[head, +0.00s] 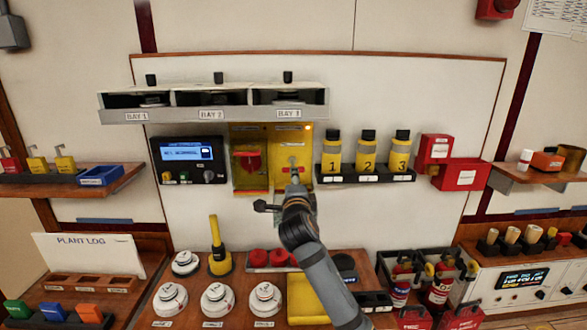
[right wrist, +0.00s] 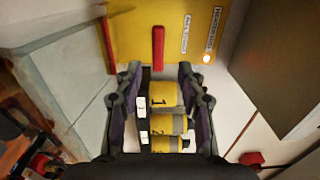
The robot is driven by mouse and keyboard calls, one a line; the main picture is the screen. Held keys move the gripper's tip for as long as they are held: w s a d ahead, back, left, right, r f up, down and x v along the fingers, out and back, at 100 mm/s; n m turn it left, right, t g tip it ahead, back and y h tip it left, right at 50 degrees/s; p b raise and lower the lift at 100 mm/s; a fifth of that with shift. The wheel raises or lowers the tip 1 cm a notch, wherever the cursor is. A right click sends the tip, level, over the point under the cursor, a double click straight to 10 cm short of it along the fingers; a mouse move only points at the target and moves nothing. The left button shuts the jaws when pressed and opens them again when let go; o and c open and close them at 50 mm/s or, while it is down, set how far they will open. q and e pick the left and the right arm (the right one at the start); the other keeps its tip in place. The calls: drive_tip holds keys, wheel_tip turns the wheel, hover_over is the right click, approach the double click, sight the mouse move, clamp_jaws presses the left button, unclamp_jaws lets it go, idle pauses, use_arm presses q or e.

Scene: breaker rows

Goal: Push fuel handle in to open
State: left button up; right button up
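A yellow box with two bays stands at the middle of the wall panel. Its left bay (head: 250,150) holds a red handle (head: 250,162). My right gripper (head: 294,167) is in front of the right bay (head: 287,139) and hides much of it. In the right wrist view, my right gripper (right wrist: 157,75) is open, with nothing between its fingertips. A red bar (right wrist: 158,48) stands on the yellow panel (right wrist: 186,25) just beyond the fingertips, apart from them. Which part is the fuel handle is not clear. My left gripper is not in view.
Yellow numbered bottles (head: 367,152) stand right of the box, and a display unit (head: 188,160) is on its left. Bay shelves (head: 212,115) hang above. White round detectors (head: 217,299) and red buttons (head: 256,257) are on the desk below. A lit lamp (right wrist: 207,57) shows on the yellow panel.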

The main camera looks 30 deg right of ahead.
drive_tip(key=p+x, duration=0.2)
drive_tip(key=x, duration=0.5)
drive_tip(key=shift+d, duration=0.1)
drive_tip(key=shift+w+f, duration=0.1)
drive_tip(key=shift+c, duration=0.9)
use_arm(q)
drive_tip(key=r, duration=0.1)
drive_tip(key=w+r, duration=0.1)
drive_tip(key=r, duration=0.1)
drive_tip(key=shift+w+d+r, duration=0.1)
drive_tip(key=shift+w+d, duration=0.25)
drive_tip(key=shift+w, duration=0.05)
use_arm(e)
clamp_jaws()
